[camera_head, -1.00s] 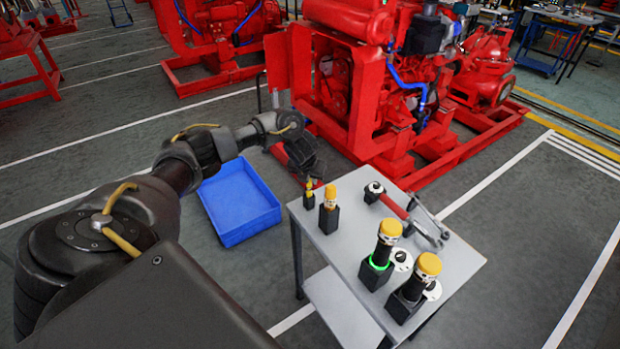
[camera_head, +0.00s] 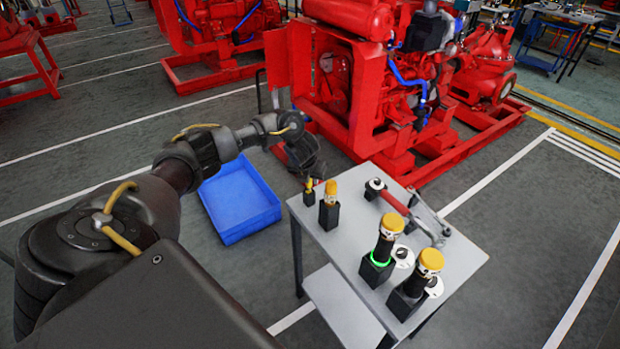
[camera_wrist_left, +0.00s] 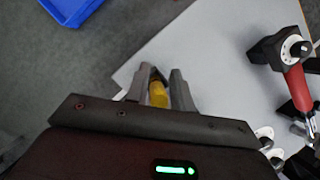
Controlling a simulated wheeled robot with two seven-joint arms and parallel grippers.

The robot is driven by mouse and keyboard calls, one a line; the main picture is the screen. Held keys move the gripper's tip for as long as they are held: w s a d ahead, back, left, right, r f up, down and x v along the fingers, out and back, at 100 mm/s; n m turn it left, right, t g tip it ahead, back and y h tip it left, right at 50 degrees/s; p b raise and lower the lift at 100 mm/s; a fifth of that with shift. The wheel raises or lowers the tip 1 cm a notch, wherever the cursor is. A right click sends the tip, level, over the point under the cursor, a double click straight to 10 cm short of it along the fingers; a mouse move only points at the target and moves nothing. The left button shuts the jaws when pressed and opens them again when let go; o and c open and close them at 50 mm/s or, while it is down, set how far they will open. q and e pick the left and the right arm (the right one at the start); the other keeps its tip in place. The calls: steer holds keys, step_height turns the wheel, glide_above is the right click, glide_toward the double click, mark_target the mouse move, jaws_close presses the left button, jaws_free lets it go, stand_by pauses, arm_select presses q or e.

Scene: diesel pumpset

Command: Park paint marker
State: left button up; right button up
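The paint marker, a slim yellow and red stick (camera_head: 309,184), stands at the small black holder (camera_head: 309,198) near the table's left corner. My left gripper (camera_head: 307,172) is over it from above. In the left wrist view the yellow marker body (camera_wrist_left: 158,95) fills the gap between the two grey fingers of my left gripper (camera_wrist_left: 160,80), which look closed on it. The marker's lower end is hidden there, and I cannot tell how deep it sits in the holder. My right gripper is not in view.
On the grey table (camera_head: 345,255) are a yellow-topped item in a black holder (camera_head: 330,212), a red-handled tool (camera_head: 394,202) and two larger yellow-capped tools (camera_head: 388,235) (camera_head: 425,270). A blue bin (camera_head: 238,205) is on the floor at left. A red pumpset (camera_head: 390,90) stands behind.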

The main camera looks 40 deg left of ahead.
arm_select(q)
steer(key=o, duration=0.3)
steer(key=shift+r, duration=0.1)
steer(key=v, duration=0.5)
steer(key=shift+r, duration=0.2)
steer(key=p+v, duration=0.1)
steer(key=v, duration=0.4)
steer(key=shift+s+r+p, duration=0.1)
steer(key=shift+s+p, duration=0.1)
steer(key=shift+p, duration=0.2)
